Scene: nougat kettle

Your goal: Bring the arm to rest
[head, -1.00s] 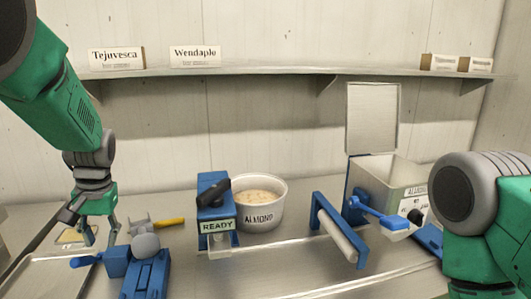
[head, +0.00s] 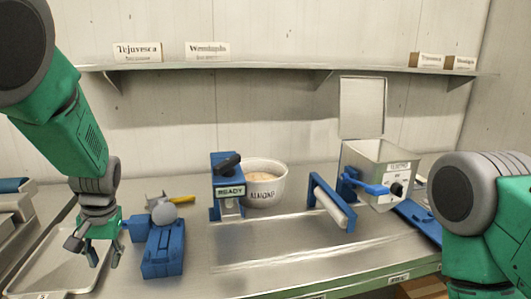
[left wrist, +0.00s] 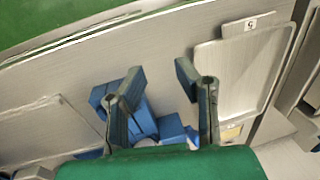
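My left gripper (head: 104,257) hangs fingers-down at the left, over the inner edge of a metal tray. Its two fingers are apart with nothing between them, as the left wrist view also shows (left wrist: 160,72). The blue device with a grey ball (head: 163,245) stands just right of the gripper, apart from it in the head view. My right arm (head: 490,215) shows only as a grey joint and green link at the right; its gripper is out of view.
The metal tray (head: 50,272) lies at the left. Behind are a yellow-handled tool (head: 182,199), the blue READY stand (head: 228,192), the ALMOND tub (head: 265,192), a blue-framed roller (head: 331,205) and an open-lidded metal bin (head: 375,160). The front middle of the table (head: 275,255) is clear.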

